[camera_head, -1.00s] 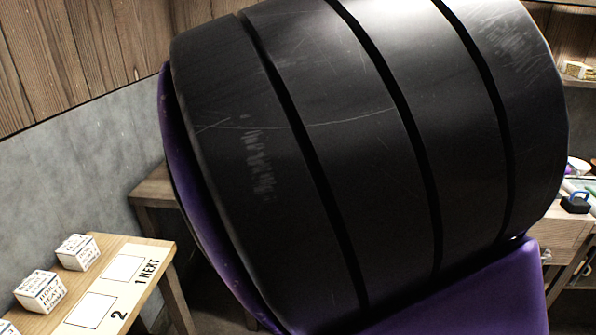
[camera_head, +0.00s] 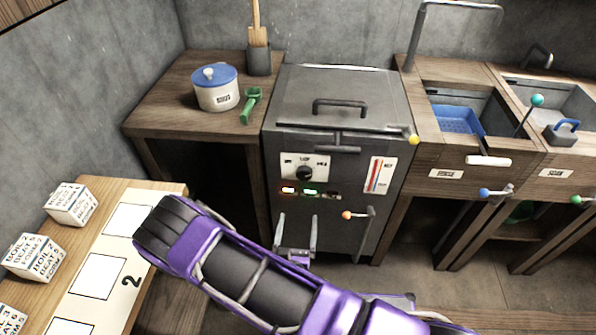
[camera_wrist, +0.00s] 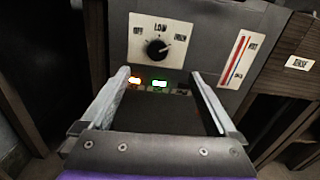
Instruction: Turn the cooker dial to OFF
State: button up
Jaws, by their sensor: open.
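The cooker (camera_head: 338,100) is a dark grey box with a lid. The black dial (camera_head: 304,173) sits on a white plate on its front. In the wrist view, the dial (camera_wrist: 157,48) is ahead of the fingertips, with OFF at left, LOW at top and HIGH at right. I cannot tell its exact pointer setting. My gripper (camera_head: 297,226) is open and empty in front of the cooker, below the dial. In the wrist view my gripper (camera_wrist: 160,75) has its fingers spread wide, below and to either side of the dial, apart from it.
Orange and green lamps (camera_head: 310,192) are lit under the dial. A gauge (camera_head: 380,175) is right of it. An orange-knobbed lever (camera_head: 360,215) stands right of my fingers. A blue-lidded pot (camera_head: 216,92) sits on the left counter. Sinks are at right; labelled boxes (camera_head: 70,204) are on the left table.

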jog(key=f, duration=0.1)
jog(key=b, duration=0.2)
send_near(304, 176)
jog(key=w, duration=0.8)
jog(key=shift+w+d, duration=0.2)
jog(key=shift+w, duration=0.1)
jog(key=c, duration=1.4)
